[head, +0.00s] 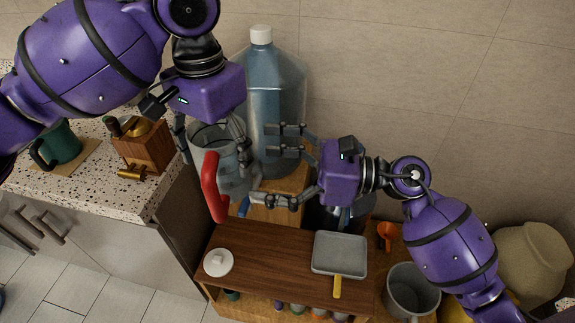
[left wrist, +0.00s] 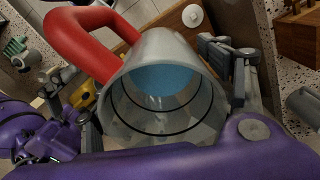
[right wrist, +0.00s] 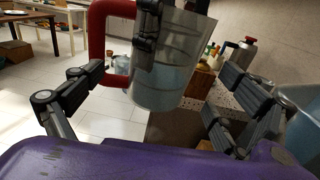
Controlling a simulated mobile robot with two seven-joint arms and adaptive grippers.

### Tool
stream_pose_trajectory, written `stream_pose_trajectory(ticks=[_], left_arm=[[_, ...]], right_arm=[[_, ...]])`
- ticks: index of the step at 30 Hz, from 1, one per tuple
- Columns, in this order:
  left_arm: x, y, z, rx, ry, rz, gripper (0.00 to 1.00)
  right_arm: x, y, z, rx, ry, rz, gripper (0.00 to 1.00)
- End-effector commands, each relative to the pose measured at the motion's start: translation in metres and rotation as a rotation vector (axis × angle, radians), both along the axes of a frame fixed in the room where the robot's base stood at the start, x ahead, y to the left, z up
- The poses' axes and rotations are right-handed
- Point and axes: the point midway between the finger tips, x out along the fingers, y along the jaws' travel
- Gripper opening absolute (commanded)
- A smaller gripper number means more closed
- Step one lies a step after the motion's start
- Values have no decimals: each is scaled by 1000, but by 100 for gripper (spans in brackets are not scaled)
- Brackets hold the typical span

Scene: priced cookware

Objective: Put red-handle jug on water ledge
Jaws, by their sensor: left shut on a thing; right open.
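The red-handle jug (head: 232,178) is a clear grey vessel with a thick red handle at its left in the head view. My left gripper (head: 212,145) is shut on it and holds it up, in front of the big water bottle. In the left wrist view I look down into the jug (left wrist: 170,118), which shows blue water inside. The jug also shows in the right wrist view (right wrist: 168,75). My right gripper (head: 265,168) is open, just right of the jug, its fingers apart. A wooden block that looks like the water ledge (head: 290,185) is partly hidden under the bottle.
The big blue water bottle (head: 275,95) stands close behind both grippers. A brown wooden table (head: 265,255) below carries a white lid (head: 218,262) and a square grey pan (head: 340,252). The speckled counter (head: 85,190) at left holds a wooden grinder (head: 146,148) and a green mug (head: 60,145).

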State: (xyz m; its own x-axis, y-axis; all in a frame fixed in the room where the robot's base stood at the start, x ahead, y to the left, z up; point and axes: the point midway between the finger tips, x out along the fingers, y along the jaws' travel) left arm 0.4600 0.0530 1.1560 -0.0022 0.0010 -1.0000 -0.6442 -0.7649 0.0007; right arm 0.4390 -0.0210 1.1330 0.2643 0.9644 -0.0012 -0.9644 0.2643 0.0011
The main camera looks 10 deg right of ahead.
Motion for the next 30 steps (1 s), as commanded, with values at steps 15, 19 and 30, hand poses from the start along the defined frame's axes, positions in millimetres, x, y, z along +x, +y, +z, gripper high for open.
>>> stream_pose_trajectory(ticks=[15,19,30], left_arm=[[0,0,1,-1,-2,0,30],[0,0,1,-1,-2,0,30],[0,0,1,-1,-2,0,30]], right_arm=[[18,66,1,2,0,-1,95],[19,68,1,2,1,-2,95],[19,67,1,1,2,-1,69]])
